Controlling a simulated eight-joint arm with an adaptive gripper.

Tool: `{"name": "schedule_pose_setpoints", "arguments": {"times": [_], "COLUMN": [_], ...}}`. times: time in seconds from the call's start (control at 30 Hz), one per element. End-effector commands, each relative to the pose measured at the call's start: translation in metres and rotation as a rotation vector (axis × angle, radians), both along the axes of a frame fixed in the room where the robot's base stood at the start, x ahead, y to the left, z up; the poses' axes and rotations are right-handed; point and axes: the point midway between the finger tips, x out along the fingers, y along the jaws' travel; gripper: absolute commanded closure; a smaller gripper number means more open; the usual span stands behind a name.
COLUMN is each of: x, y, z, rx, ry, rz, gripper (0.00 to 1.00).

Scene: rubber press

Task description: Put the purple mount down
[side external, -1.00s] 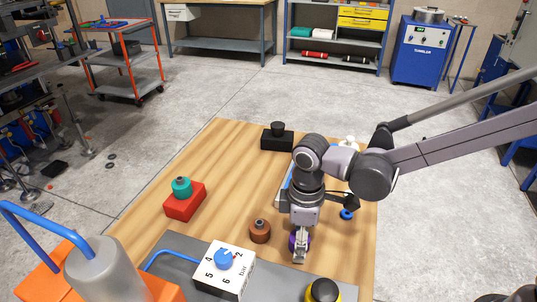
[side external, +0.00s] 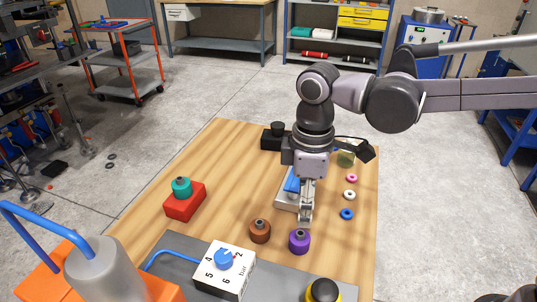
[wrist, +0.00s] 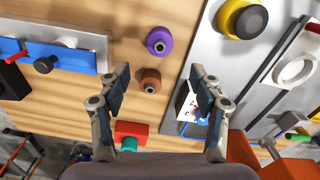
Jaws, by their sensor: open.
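The purple mount (side external: 299,241) stands upright on the wooden table, close to the front edge of the bare wood and just right of the brown mount (side external: 260,231). My gripper (side external: 305,222) is above and behind the purple mount, apart from it. In the wrist view my gripper (wrist: 158,88) is open and empty, its two fingers wide apart. The purple mount (wrist: 159,41) shows there beyond the fingertips, with the brown mount (wrist: 150,81) nearer, seen between the fingers.
A red block (side external: 184,205) with a teal mount stands at the left. A black block (side external: 270,140) is at the back. Several small rings, one blue (side external: 347,214), lie at the right. A white dial box (side external: 224,270) and a yellow-black knob (side external: 323,291) are in front.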

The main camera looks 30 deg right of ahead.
Motion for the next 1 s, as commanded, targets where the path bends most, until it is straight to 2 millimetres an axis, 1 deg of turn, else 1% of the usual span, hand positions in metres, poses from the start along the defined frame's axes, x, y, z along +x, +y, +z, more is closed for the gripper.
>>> {"name": "schedule_pose_setpoints", "arguments": {"times": [0.1, 0.17, 0.27, 0.47, 0.6, 0.7, 0.83, 0.9, 1.0], "x": [0.000, 0.000, -0.001, -0.008, -0.020, -0.030, -0.044, -0.049, -0.055], "y": [-0.001, -0.007, -0.026, -0.093, -0.138, -0.167, -0.197, -0.208, -0.220], "z": [0.006, 0.008, 0.011, 0.015, 0.011, 0.005, -0.005, -0.010, -0.015], "rx": [0.001, 0.006, 0.028, 0.107, 0.167, 0.208, 0.253, 0.274, 0.293], "ry": [-0.002, -0.010, -0.045, -0.181, -0.289, -0.367, -0.461, -0.501, -0.541], "rz": [-0.005, -0.021, -0.089, -0.338, -0.526, -0.655, -0.799, -0.858, -0.916], "gripper": [0.35, 0.35, 0.35, 0.35, 0.35, 0.35, 0.35, 0.35, 0.35]}}
